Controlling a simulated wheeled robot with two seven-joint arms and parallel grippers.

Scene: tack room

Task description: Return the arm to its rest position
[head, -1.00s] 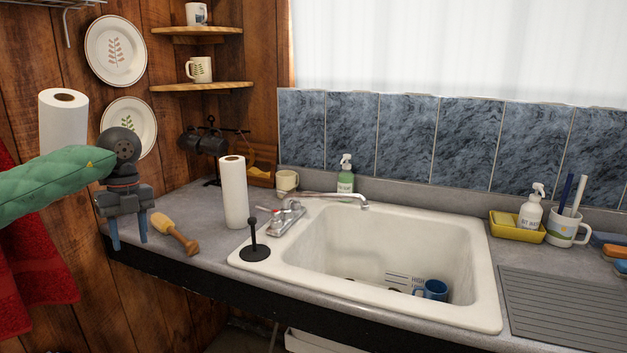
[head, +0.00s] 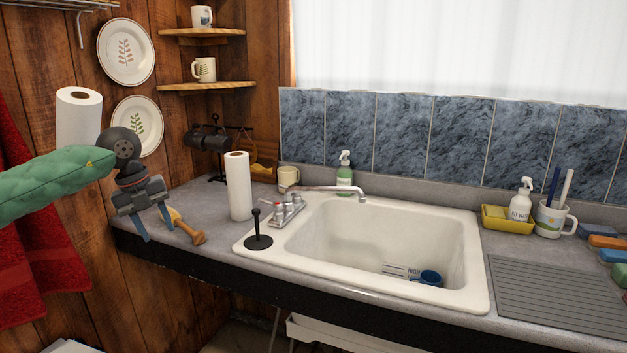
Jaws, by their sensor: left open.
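My left arm, in a green quilted sleeve, comes in from the left in the head view. My left gripper (head: 152,229) points down with its two blue fingers apart and nothing between them. It is at the left end of the grey counter (head: 200,258), in front of a wooden-handled tool (head: 188,229) that lies there and is partly hidden by it. My right arm and gripper are not in view.
A paper towel roll (head: 239,187) and a black plunger-like piece (head: 258,232) stand beside the white sink (head: 370,311). A red towel (head: 45,240) hangs at left. A ribbed drainboard (head: 555,297) lies right.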

